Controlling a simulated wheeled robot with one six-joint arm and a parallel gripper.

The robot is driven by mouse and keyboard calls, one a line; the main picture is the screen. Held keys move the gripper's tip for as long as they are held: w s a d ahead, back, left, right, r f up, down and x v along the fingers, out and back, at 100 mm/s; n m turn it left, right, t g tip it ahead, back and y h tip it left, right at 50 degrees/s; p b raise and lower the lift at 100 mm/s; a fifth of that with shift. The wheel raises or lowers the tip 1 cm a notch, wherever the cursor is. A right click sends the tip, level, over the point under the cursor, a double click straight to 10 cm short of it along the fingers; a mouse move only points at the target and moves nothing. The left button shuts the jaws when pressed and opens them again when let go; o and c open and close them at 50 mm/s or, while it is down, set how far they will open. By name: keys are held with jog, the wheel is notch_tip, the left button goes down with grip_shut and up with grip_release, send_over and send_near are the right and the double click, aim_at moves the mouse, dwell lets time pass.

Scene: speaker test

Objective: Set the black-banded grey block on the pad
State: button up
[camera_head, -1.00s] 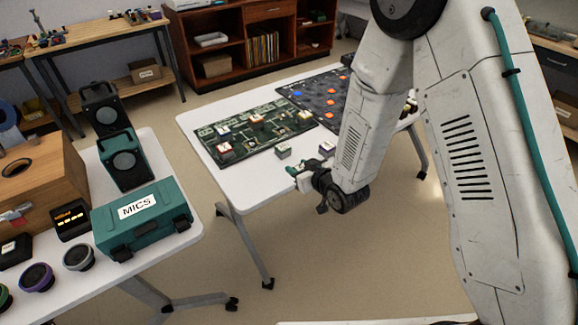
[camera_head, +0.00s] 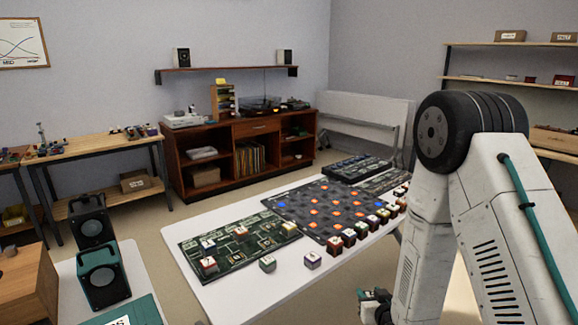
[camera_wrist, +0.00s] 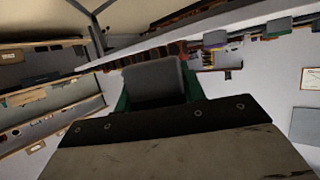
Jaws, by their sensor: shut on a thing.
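My gripper (camera_head: 362,294) is low in the head view, in front of the white table, partly cut off by the bottom edge. In the wrist view a plain grey block (camera_wrist: 155,82) sits between the green fingers of my gripper (camera_wrist: 155,98), which is shut on it. No black band can be made out on its visible face. In the head view the held block cannot be made out. A green printed board (camera_head: 190,245) with several small blocks lies on the table; which spot is the pad cannot be told.
A dark board (camera_head: 300,200) with orange and blue squares lies behind the green one on the white table (camera_head: 235,297). A green-sided block (camera_head: 267,263) and a purple-sided block (camera_head: 312,260) stand at the front. Several blocks line the right. A teal speaker (camera_head: 103,272) stands left.

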jog(key=s+a+r+n+g+y, duration=0.1)
jog(key=a+n+y, duration=0.2)
jog(key=a, duration=0.6)
jog(key=s+a+n+g+y, duration=0.1)
jog(key=a+n+y, duration=0.2)
jog(key=a, duration=0.5)
jog(key=shift+s+a+r+g+y, duration=0.25)
jog(key=shift+a+r+g+y, duration=0.1)
jog(key=shift+r+g+y, duration=0.05)
jog(key=shift+w, duration=0.1)
